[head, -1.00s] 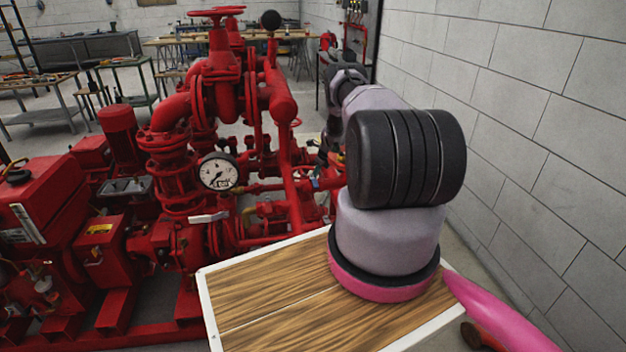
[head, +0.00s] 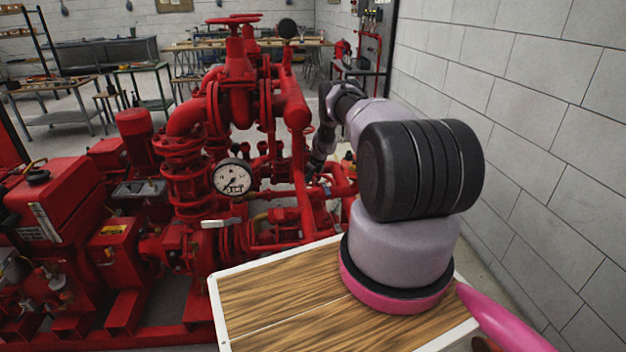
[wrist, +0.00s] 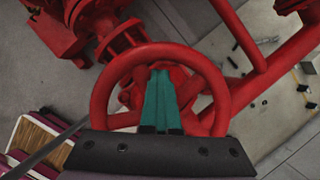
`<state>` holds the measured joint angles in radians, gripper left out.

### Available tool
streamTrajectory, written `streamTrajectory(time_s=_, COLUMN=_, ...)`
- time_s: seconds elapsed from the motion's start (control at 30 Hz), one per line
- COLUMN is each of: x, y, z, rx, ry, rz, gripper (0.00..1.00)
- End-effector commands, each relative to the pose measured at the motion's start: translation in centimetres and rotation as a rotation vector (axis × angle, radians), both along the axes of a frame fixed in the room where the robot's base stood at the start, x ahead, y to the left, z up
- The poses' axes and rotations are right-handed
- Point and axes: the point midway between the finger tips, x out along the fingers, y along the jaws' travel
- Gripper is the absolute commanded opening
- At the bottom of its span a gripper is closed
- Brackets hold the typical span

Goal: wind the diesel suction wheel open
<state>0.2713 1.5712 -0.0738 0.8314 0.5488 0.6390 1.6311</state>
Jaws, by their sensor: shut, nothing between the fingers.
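A red handwheel (wrist: 218,82) fills the middle of the wrist view, with its round rim, spokes and hub seen from close above. My gripper (wrist: 159,72) has teal fingers lying side by side, shut and empty. The fingers reach over the near rim into the ring, in front of the hub. I cannot tell whether they touch the rim or a spoke. In the head view my arm reaches down behind the red pipework, and the gripper and this wheel are hidden or too small to make out.
Red pump pipework (head: 190,150) with a round pressure gauge (head: 232,177) stands left of my arm. Another red handwheel (head: 233,19) is on top. A pale block wall (head: 540,120) is close on the right. A thick red pipe (wrist: 275,70) runs beside the wheel.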

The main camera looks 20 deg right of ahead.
Motion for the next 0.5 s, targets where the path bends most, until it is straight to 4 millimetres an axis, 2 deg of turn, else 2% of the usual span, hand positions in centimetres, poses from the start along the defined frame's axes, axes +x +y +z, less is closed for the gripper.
streamTrajectory(time_s=0.03, x=-0.5, y=0.8, z=-0.1, rx=0.007, ry=0.004, rz=0.000, gripper=0.00)
streamTrajectory(time_s=0.2, x=-2.2, y=1.8, z=-0.2, rx=0.009, ry=0.007, rz=-0.001, gripper=0.00)
streamTrajectory(time_s=0.5, x=-5.6, y=1.7, z=-0.3, rx=0.007, ry=0.008, rz=-0.001, gripper=0.00)
